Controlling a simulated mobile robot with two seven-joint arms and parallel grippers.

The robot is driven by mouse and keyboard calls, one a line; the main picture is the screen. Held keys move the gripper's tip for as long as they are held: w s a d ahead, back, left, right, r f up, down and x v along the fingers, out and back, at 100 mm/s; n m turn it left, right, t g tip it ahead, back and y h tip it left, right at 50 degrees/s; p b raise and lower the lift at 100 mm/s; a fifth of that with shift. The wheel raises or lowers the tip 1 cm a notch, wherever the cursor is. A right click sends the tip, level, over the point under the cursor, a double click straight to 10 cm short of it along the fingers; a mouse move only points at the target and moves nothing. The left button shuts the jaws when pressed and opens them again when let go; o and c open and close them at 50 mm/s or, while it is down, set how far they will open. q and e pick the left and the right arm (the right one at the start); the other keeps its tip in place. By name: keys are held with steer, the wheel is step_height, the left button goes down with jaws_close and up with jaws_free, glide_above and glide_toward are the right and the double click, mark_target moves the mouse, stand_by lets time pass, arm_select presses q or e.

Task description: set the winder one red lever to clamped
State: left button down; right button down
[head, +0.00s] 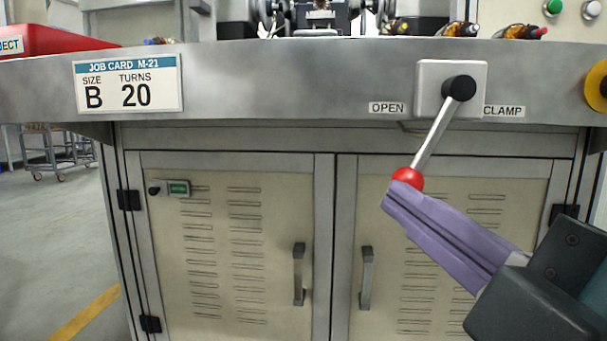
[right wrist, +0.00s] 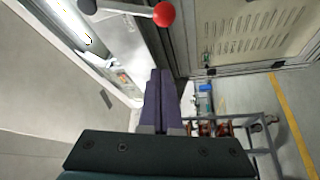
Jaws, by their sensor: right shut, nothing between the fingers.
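The red lever has a red ball knob (head: 408,179) on a silver rod (head: 431,138) that hangs from a black pivot (head: 459,88) on a light box. It slants down and to the left, with the ball on the side of the OPEN label (head: 387,108); the CLAMP label (head: 504,111) is right of the box. My right gripper (head: 392,196) is shut and empty, its purple fingertips just below the ball. In the right wrist view the ball (right wrist: 164,14) lies beyond the fingertips (right wrist: 160,75). I cannot tell whether they touch. My left gripper is not in view.
The bench front edge (head: 270,84) runs above cabinet doors with two vertical handles (head: 299,274). A job card (head: 129,83) reads size B, turns 20. A yellow-ringed button (head: 598,86) sits at the right. Open floor (head: 50,230) lies at the left.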

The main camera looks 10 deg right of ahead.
mark_target(431, 139)
steer(key=w+d, duration=0.2)
steer(key=w, duration=0.5)
steer(key=shift+w+d, duration=0.15)
steer(key=shift+w, duration=0.15)
steer(key=shift+s+d+f+n+p, duration=0.1)
steer(key=shift+d+f+n+p, duration=0.05)
steer(key=shift+d+n+p, duration=0.2)
